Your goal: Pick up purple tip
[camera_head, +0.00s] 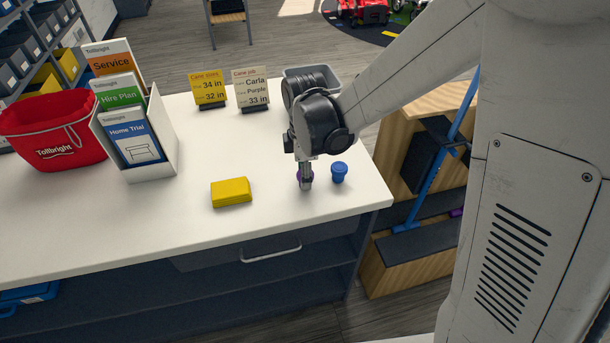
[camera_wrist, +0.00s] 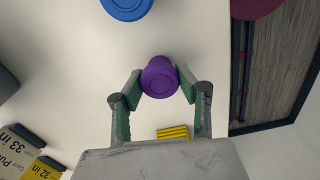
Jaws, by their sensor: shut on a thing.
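The purple tip (camera_wrist: 159,77) is between the two fingertips of my gripper (camera_wrist: 152,88) in the wrist view, and the fingers are shut on it. In the head view the purple tip (camera_head: 305,175) shows only in part behind my gripper (camera_head: 306,182), at the white counter near its right end. I cannot tell whether it touches the counter. A blue tip (camera_head: 339,172) stands just to the right of it, apart from the gripper. The blue tip also shows at the top of the wrist view (camera_wrist: 127,6).
A yellow block (camera_head: 231,192) lies left of my gripper. Two cards, yellow (camera_head: 208,89) and beige (camera_head: 251,89), and a grey bin (camera_head: 314,76) stand behind. A leaflet holder (camera_head: 154,150) and a red basket (camera_head: 55,135) stand left. The counter front is clear.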

